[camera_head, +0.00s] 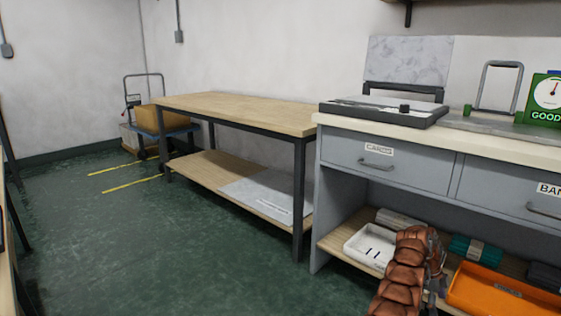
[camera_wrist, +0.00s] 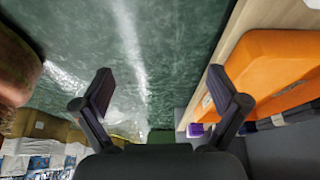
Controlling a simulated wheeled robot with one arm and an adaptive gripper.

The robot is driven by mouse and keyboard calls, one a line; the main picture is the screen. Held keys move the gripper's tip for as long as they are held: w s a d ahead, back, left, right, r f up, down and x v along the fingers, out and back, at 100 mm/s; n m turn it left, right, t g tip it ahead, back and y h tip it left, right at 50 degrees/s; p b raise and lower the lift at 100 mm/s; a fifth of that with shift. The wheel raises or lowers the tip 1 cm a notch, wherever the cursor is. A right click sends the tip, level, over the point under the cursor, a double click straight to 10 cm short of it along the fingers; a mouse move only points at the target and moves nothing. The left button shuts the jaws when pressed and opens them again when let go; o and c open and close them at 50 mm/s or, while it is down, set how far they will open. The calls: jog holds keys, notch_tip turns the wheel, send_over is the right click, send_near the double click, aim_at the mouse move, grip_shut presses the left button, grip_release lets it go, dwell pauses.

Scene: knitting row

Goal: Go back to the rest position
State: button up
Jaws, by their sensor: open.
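My gripper (camera_wrist: 164,90) shows in the wrist view with its two dark fingers spread wide apart and nothing between them. Behind the gap is the green floor (camera_wrist: 165,45). In the head view my brown segmented arm is at the lower right, in front of the grey cabinet's lower shelf (camera_head: 330,243). The gripper's fingers cannot be made out clearly there. An orange tray (camera_head: 500,292) lies on that shelf, right of the arm. It also shows close to the right finger in the wrist view (camera_wrist: 275,68).
The grey cabinet has a drawer marked CARDS (camera_head: 385,165). A white tray (camera_head: 365,249) and teal bundles (camera_head: 478,250) sit on its shelf. A wooden workbench (camera_head: 240,110) stands left of it, and a loaded cart (camera_head: 160,120) at the back. The floor at left is clear.

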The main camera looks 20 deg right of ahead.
jog(key=w+a+r+n+t+y+p, duration=0.1)
jog(key=w+a+r+n+p, duration=0.25)
jog(key=w+a+r, duration=0.35)
jog(key=w+a+r+n+t+p, duration=0.15)
jog(key=a+r+p, duration=0.3)
jog(key=r, duration=0.45)
jog(key=w+a+r+n+y+p, duration=0.1)
jog(key=w+a+r+n+p, duration=0.25)
jog(key=w+a+r, duration=0.3)
jog(key=a+r+n+p, duration=0.85)
jog(key=a+r, duration=1.05)
jog(key=r, duration=0.3)
jog(key=s+a+r+n+p, duration=0.8)
jog(key=s+a+r+p, duration=0.5)
jog(key=s+a+r, duration=0.45)
jog(key=s+a+r+n+p, duration=0.3)
jog(key=s+r+p, duration=0.1)
jog(key=s, duration=0.6)
jog(key=s+a+r+n+p, duration=0.3)
jog(key=s+p, duration=0.3)
jog(key=s, duration=0.4)
jog(key=shift+s+a+r, duration=0.15)
jog(key=shift+s+r, duration=0.15)
jog(key=shift+r, duration=0.55)
